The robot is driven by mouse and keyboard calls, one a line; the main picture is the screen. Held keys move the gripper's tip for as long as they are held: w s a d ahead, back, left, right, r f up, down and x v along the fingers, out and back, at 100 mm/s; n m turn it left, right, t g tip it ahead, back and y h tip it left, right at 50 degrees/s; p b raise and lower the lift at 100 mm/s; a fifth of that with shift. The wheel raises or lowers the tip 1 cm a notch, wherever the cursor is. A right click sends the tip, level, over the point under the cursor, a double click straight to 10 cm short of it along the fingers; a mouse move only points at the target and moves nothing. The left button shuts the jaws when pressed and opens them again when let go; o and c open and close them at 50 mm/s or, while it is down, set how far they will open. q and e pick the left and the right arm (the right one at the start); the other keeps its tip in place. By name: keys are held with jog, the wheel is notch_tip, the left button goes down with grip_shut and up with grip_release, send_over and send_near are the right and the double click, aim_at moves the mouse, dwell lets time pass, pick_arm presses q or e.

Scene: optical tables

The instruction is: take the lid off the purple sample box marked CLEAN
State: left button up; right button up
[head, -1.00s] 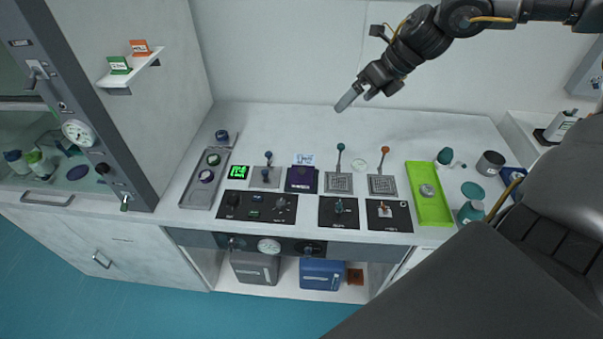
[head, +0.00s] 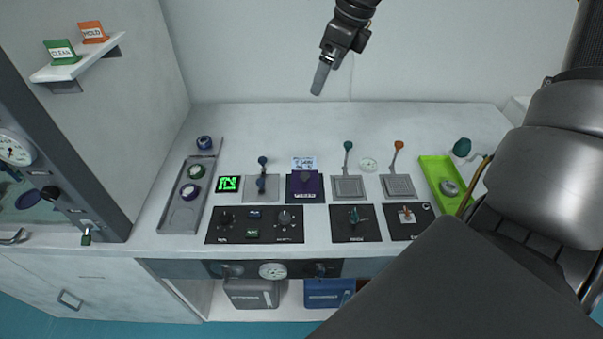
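The purple sample box (head: 306,194) stands on the bench in the middle of the head view. A dark knob-like piece (head: 305,178) shows on its top, so the lid appears to be on. Its front has pale lettering too small to read. My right gripper (head: 318,87) hangs in from the top, above and behind the box and well apart from it. It appears nearly edge-on as one grey finger, with nothing visible in it. My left gripper is not in view.
A handwritten card (head: 303,162) stands behind the box. A blue-knobbed lever (head: 262,176) is close on its left, a green-knobbed lever (head: 348,165) on its right. A control panel (head: 254,225) lies in front. My large arm link covers the lower right.

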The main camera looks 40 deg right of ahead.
jog(key=s+d+b+x, duration=0.1)
jog(key=b+x, duration=0.7)
jog(key=x, duration=0.3)
pick_arm(q)
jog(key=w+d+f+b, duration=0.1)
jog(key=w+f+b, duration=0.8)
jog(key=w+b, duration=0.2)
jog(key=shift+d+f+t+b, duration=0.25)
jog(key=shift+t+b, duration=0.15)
jog(key=shift+b, duration=0.6)
pick_arm(e)
send_near(307, 175)
jog(key=x, duration=0.4)
jog(key=shift+a, duration=0.1)
jog(key=shift+f, duration=0.45)
jog(key=x, duration=0.4)
jog(key=shift+w+r, duration=0.1)
jog(key=shift+w, duration=0.05)
jog(key=shift+w+f, duration=0.1)
jog(key=shift+f, duration=0.2)
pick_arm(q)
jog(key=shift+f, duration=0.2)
